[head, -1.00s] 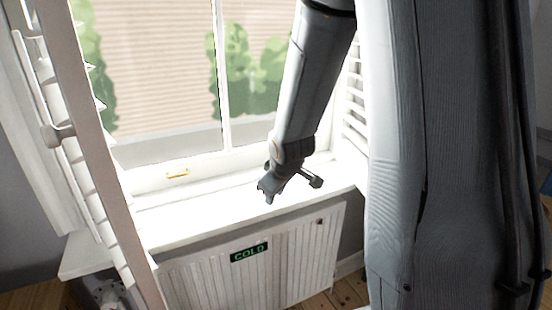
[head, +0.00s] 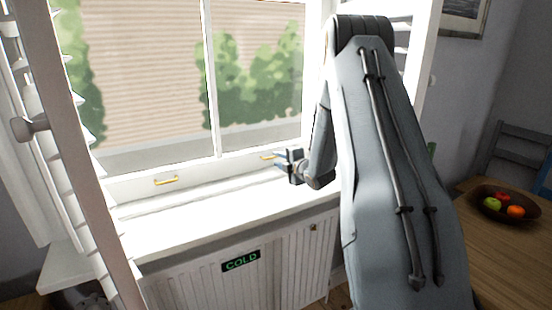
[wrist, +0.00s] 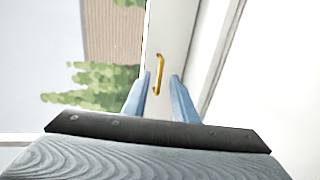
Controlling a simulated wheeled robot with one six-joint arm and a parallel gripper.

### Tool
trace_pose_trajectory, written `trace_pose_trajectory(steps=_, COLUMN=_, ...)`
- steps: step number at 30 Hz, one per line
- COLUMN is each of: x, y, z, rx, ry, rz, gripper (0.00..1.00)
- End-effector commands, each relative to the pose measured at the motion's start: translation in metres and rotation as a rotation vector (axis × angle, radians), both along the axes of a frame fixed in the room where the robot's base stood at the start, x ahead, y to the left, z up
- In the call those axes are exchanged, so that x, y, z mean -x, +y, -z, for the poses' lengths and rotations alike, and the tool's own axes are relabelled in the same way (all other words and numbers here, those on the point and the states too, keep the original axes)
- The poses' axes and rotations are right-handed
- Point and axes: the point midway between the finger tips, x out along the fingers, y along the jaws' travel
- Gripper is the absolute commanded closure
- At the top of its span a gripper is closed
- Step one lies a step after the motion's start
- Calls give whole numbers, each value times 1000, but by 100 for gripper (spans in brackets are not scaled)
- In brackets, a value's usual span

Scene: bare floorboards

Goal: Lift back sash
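The white-framed sash (head: 118,188) stands low, its bottom rail at the sill, with two brass handles on that rail. The left handle (head: 166,180) is clear of my arm. The right handle (head: 267,156) is just left of my gripper (head: 281,160), which is above the sill. In the wrist view the right handle (wrist: 160,73) appears beyond and between the two blue fingers of my gripper (wrist: 161,80). The fingers are apart and empty. Whether either finger touches the handle cannot be told. My arm covers the right part of the window.
The white sill (head: 200,215) is bare. Below it is a white radiator (head: 290,262) with a "COLD" sign (head: 240,261). An open shutter (head: 80,170) stands at left. At right, a wooden table (head: 500,250) bears a fruit bowl (head: 490,206).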

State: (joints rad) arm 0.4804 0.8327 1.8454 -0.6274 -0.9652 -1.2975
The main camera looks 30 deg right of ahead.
Motion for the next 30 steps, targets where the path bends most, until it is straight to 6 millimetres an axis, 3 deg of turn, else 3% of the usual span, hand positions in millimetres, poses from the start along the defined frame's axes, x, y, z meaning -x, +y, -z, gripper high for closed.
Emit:
trace_pose_trajectory(steps=6, x=-23, y=1, z=5, rx=-2, ry=1, rz=0, gripper=75)
trace_pose_trajectory(steps=16, x=-28, y=1, z=6, rx=-3, ry=1, rz=2, gripper=75)
trace_pose_trajectory(steps=17, x=-28, y=1, z=6, rx=-3, ry=1, rz=2, gripper=76)
trace_pose_trajectory(steps=21, x=-27, y=1, z=6, rx=-3, ry=1, rz=2, gripper=100)
trace_pose_trajectory(steps=30, x=-27, y=1, z=6, rx=-3, ry=1, rz=2, gripper=100)
